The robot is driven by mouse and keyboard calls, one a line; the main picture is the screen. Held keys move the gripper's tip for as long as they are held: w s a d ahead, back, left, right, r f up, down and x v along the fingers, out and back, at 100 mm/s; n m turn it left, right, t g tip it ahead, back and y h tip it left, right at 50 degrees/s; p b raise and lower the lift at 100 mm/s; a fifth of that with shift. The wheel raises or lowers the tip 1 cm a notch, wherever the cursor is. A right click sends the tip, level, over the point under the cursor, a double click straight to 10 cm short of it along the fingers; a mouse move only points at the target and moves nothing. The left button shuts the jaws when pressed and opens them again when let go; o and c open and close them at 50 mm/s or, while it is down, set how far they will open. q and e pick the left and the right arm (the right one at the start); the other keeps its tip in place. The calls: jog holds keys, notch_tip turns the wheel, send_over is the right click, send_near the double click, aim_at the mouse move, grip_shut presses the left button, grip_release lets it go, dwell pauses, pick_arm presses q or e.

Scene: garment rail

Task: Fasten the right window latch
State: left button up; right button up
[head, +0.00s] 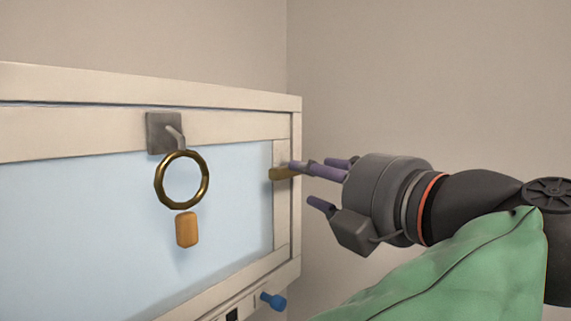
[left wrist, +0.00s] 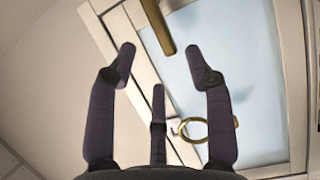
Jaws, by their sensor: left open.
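The right window latch, a brass-coloured bar (head: 280,174), is on the right upright of the white window frame. In the left wrist view the latch (left wrist: 157,26) sits at the top, beyond the fingertips. My left gripper (head: 318,182) is beside the window's right edge, its purple fingers pointing at the latch. One fingertip overlaps the latch in the head view; I cannot tell whether they touch. In the left wrist view the gripper (left wrist: 159,58) is open, its fingers spread with nothing between them. My right gripper is not in view.
A brass ring (head: 158,180) hangs from a hook on a grey plate (head: 160,133) at the top rail. An orange block (head: 186,230) shows below it against the pale blue pane (head: 90,220). A blue knob (head: 273,301) juts out below the window. Bare wall lies to the right.

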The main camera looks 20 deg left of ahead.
aim_at(285, 167)
pick_arm(q)
jog(key=p+x, duration=0.1)
jog(key=x, duration=0.7)
jog(key=shift+s, duration=0.15)
jog(key=shift+w+a+p, duration=0.3)
jog(key=shift+w+p, duration=0.05)
jog(key=shift+w, duration=0.05)
jog(key=shift+a, duration=0.1)
jog(key=shift+a, duration=0.1)
grip_shut()
